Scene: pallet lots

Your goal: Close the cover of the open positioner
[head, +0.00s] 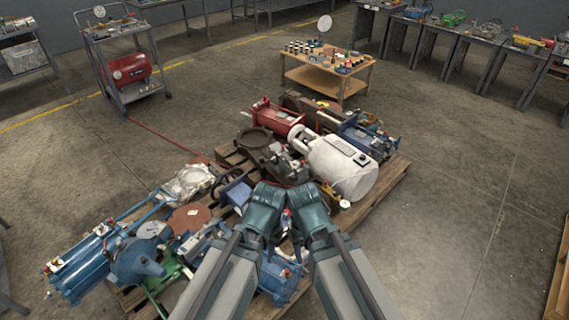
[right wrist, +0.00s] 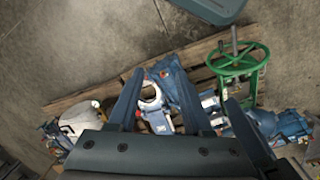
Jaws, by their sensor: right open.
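I cannot make out for sure which part is the positioner or its open cover. In the right wrist view, my right gripper (right wrist: 157,88) is open, with nothing held between its fingers. Beyond the fingers are a blue part (right wrist: 178,82) and a part with a white ring (right wrist: 150,97), on the pallet (right wrist: 88,98). In the head view, both my arms reach in from the bottom, with their teal wrists side by side above the middle of the pallet. The wrists hide what lies under them. The left gripper's jaws are hidden.
A white cylindrical tank (head: 343,165), a red actuator (head: 278,117) and blue cylinders (head: 85,264) crowd the pallet. A green handwheel (right wrist: 238,60) stands up close by in the wrist view. A wooden table (head: 326,82) stands behind. The floor (head: 470,200) at right is clear.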

